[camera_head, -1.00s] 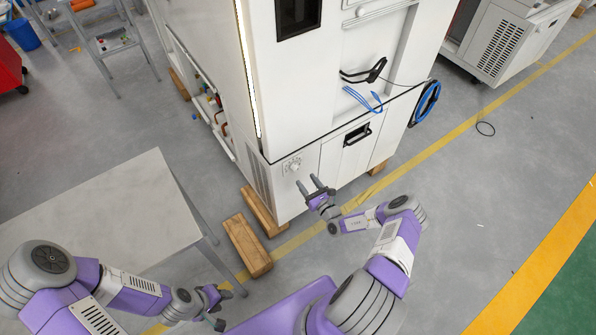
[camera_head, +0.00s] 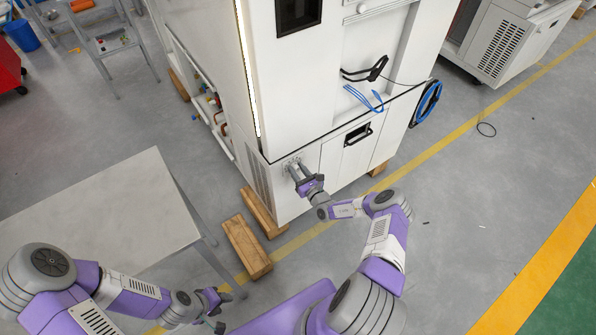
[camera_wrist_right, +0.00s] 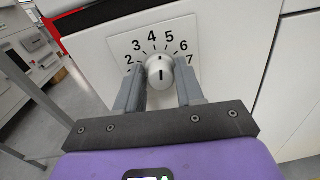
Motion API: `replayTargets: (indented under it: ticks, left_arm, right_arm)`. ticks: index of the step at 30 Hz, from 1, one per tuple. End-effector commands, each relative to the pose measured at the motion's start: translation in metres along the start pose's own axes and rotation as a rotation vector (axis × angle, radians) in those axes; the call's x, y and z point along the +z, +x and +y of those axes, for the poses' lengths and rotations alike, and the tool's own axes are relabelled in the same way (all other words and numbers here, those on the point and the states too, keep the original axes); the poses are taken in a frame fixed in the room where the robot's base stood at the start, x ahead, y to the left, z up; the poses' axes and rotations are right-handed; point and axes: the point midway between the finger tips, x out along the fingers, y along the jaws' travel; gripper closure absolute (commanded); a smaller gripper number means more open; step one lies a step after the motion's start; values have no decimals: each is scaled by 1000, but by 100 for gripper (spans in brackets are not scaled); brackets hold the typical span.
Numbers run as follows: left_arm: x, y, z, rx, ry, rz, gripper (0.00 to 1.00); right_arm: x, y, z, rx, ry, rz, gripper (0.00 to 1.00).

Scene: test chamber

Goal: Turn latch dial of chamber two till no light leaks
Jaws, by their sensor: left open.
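The white chamber (camera_head: 290,90) stands at the centre of the head view. A bright vertical strip of light (camera_head: 247,70) shows along its left front edge. My right gripper (camera_head: 292,168) is at the dial. In the wrist view its two fingers (camera_wrist_right: 160,80) stand apart on either side of the knob; I cannot tell if they touch it. My left gripper (camera_head: 217,305) is open and empty, low beside the table.
A grey table (camera_head: 100,215) stands at the left. Wooden blocks (camera_head: 246,247) lie on the floor by the chamber's base.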

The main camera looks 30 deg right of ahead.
Motion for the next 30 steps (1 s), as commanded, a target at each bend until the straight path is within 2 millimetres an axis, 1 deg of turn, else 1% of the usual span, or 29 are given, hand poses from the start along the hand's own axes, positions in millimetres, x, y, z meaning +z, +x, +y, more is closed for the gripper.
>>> replayTargets:
  ticks: [1,3,4,8,15,18,22,29,30]
  left_arm:
    - [0,0,0,0,0,0,57]
    - [0,0,0,0,0,0,57]
    - [0,0,0,0,0,0,57]
    - [0,0,0,0,0,0,57]
    - [0,1,0,0,0,0,57]
    - [0,1,0,0,0,0,57]
    - [0,1,0,0,0,0,57]
    - [0,1,0,0,0,0,57]
    - [0,1,0,0,0,0,57]
  right_arm:
    - [0,0,0,-1,0,0,81]
    - [0,0,0,-1,0,0,92]
    - [0,0,0,-1,0,0,93]
    - [0,0,0,-1,36,1,93]
    - [0,0,-1,-2,262,11,93]
    - [0,0,-1,-2,331,13,93]
    - [0,0,-1,-2,368,15,93]
    - [0,0,-1,-2,368,15,93]
    - [0,0,-1,-2,368,15,60]
